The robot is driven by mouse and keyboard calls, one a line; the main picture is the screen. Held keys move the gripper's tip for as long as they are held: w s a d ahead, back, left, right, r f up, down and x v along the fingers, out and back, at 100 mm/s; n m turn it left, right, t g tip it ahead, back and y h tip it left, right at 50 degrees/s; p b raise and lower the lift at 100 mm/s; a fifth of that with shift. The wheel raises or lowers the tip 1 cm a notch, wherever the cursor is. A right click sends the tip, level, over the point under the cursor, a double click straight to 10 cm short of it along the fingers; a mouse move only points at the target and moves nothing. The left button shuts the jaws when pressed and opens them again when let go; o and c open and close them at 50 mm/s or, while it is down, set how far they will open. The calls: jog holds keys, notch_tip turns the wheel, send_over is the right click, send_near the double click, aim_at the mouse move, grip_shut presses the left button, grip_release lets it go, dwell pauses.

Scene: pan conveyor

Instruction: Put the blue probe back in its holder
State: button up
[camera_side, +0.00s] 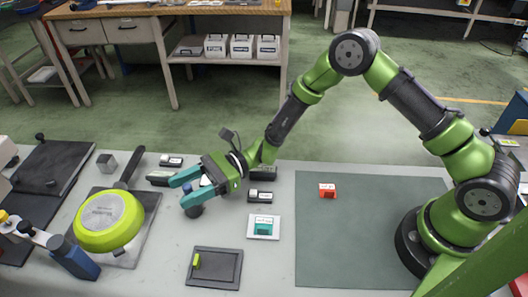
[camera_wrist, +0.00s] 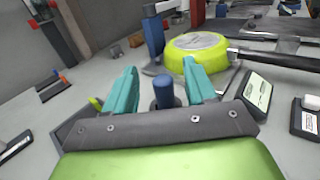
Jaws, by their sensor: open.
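The blue probe (camera_wrist: 163,90) stands as a short dark-blue cylinder between my gripper's two teal fingers in the wrist view. A blue block-shaped stand (camera_side: 78,261) with a grey arm is at the left front. I cannot tell which thing is the probe's holder.
A dark tray (camera_side: 229,278) with a small yellow-green piece lies in front. A teal block on a white pad (camera_side: 253,220) and several small dark boxes are nearby. The grey-green mat (camera_side: 360,240) is mostly clear.

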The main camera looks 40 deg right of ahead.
jog(key=shift+d, duration=0.1)
jog(key=d, duration=0.5)
jog(key=s+d, duration=0.1)
jog(key=d, duration=1)
jog(key=shift+s+d, duration=0.3)
jog(key=shift+s, duration=0.05)
jog(key=s+d+r+n+t+h, duration=0.2)
jog(key=s+d+r+n+h, duration=0.4)
jog(key=s+r+n+h, duration=0.1)
jog(key=s+d+r+n+t+h, duration=0.3)
jog(key=s+d+r+n+h, duration=0.4)
jog(key=r, duration=0.5)
jog(key=s+n+h, duration=0.1)
jog(key=s+h, duration=0.1)
jog(key=s, duration=0.1)
jog(key=shift+r, duration=0.15)
